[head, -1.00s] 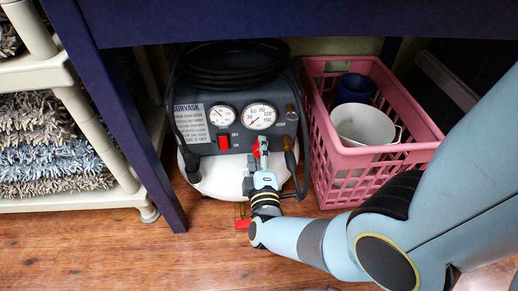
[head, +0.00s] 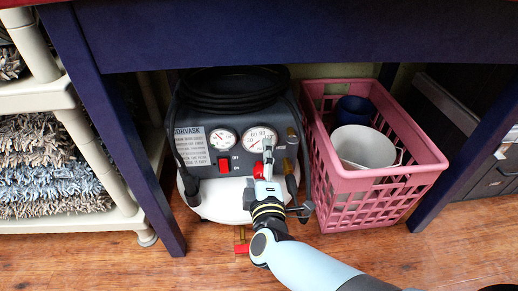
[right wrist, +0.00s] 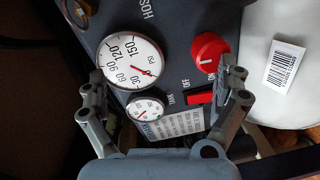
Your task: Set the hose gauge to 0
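The air compressor (head: 215,205) stands on the floor under a dark blue table. Its panel carries a large gauge (head: 258,139) and a smaller gauge (head: 222,139); in the right wrist view, lettering starting "HOS" is near the large gauge (right wrist: 130,62), and the smaller gauge (right wrist: 146,108) is below it. The large gauge has a red needle; its exact reading is too small to tell. A round red knob (right wrist: 210,52) is on the panel beside a red switch (right wrist: 200,98). My right gripper (right wrist: 167,76) is open and empty in front of the panel, partly covering the knob in the head view. My left gripper is not in view.
A pink basket (head: 372,195) with a white pot (head: 362,145) and a blue cup (head: 353,110) stands close to the right. A table leg (head: 125,150) and a shelf of rugs (head: 50,165) stand left. A black hose (head: 235,88) lies coiled on top.

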